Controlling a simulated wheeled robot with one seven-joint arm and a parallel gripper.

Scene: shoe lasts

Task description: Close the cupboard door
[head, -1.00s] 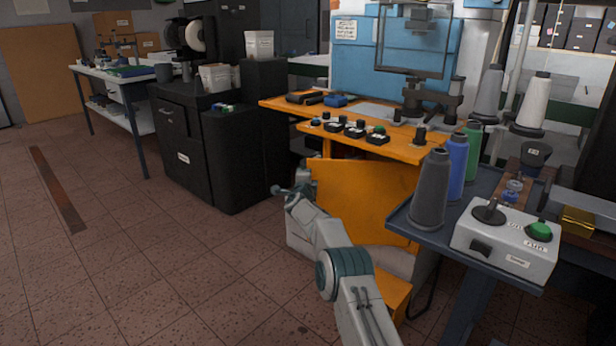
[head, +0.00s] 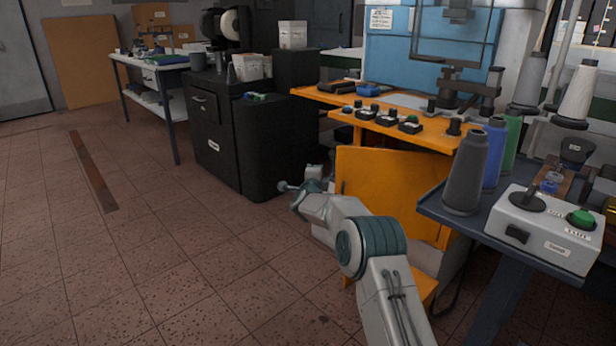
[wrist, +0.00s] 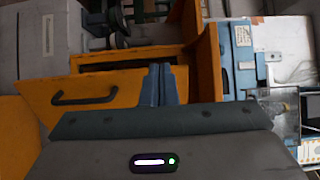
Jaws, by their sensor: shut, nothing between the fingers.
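The cupboard door (head: 388,182) is an orange panel standing open below the orange workbench in the head view. In the wrist view the door (wrist: 45,87) fills the left, with a dark bar handle (wrist: 85,97) on its face. Behind its upper edge a dark gap shows in the orange cupboard frame (wrist: 207,60). My gripper is shut and empty; its fingers (wrist: 161,82) stand upright in front of the orange front, right of the handle. I cannot tell whether they touch it. In the head view my arm reaches in front of the door, and the fingertips are not clear.
The orange bench top (head: 425,130) carries several small control boxes. A blue-grey table (head: 475,222) at right holds thread cones and a grey control box (head: 545,228). A black cabinet (head: 225,135) stands left of the bench.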

